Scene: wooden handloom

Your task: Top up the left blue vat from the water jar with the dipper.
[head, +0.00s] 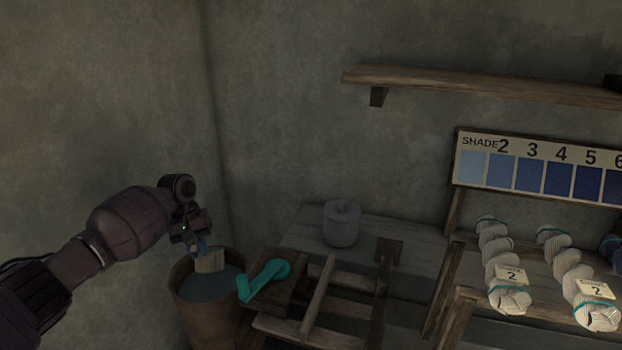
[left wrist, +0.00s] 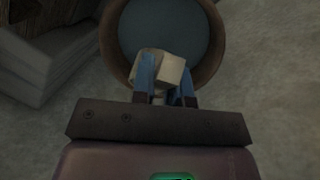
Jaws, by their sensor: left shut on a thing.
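My left gripper (head: 199,247) is shut on a small beige piece, which looks like part of the dipper (head: 211,262). It holds it over a round brown vessel (head: 193,312) filled with grey-blue liquid. In the left wrist view the blue fingers of my left gripper (left wrist: 167,82) are on either side of the beige piece (left wrist: 172,68), in front of the vessel's rim (left wrist: 111,47). I cannot tell whether the piece touches the liquid, nor whether this vessel is the water jar or a vat. No other vat is visible. My right gripper is out of view.
A wooden frame (head: 318,298) with a teal crank-like part (head: 264,279) stands right beside the vessel. Tagged yarn skeins (head: 508,300) lie at right under a shade chart (head: 500,150). A shelf (head: 480,86) juts from the wall.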

